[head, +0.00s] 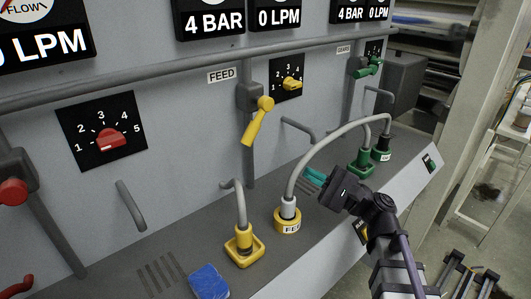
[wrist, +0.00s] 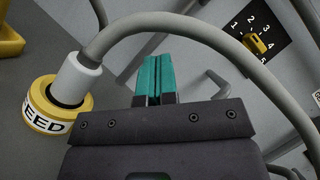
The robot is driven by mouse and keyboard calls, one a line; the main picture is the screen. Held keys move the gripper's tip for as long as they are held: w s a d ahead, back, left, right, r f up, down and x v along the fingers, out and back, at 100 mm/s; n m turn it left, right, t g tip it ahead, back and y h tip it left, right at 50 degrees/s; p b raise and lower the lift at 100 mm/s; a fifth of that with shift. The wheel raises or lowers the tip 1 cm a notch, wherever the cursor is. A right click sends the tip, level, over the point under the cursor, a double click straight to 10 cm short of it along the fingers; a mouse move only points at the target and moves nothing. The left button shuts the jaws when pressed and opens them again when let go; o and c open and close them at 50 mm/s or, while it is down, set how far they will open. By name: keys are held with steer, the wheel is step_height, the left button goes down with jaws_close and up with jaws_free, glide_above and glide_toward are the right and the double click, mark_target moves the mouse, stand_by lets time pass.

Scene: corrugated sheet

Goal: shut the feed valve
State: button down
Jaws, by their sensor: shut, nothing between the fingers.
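The feed valve is a yellow lever (head: 258,122) on a grey pipe, right of the white FEED label (head: 221,75). The lever slants down and to the left, out from the panel. My gripper (head: 316,176) is at the lower right of the lever, clear of it, above the grey ledge. Its teal fingers are together and empty. They also show in the wrist view (wrist: 153,78), beside a grey hose. The valve lever is not visible in the wrist view.
A grey hose (head: 328,135) arcs from a yellow FEED-marked collar (head: 288,225) to a green one (head: 381,154), close to my gripper. A yellow dial (head: 292,84) is right of the lever. A blue block (head: 208,282) lies on the ledge. A green lever (head: 369,67) is farther right.

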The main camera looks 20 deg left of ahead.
mark_target(255, 125)
steer(key=s+r+p+x, duration=0.1)
steer(key=p+x, duration=0.4)
steer(key=x, duration=0.8)
steer(key=shift+s+d+r+p, duration=0.2)
steer(key=shift+s+p, duration=0.2)
steer(key=shift+s, duration=0.25)
steer(key=shift+m+t, duration=0.3)
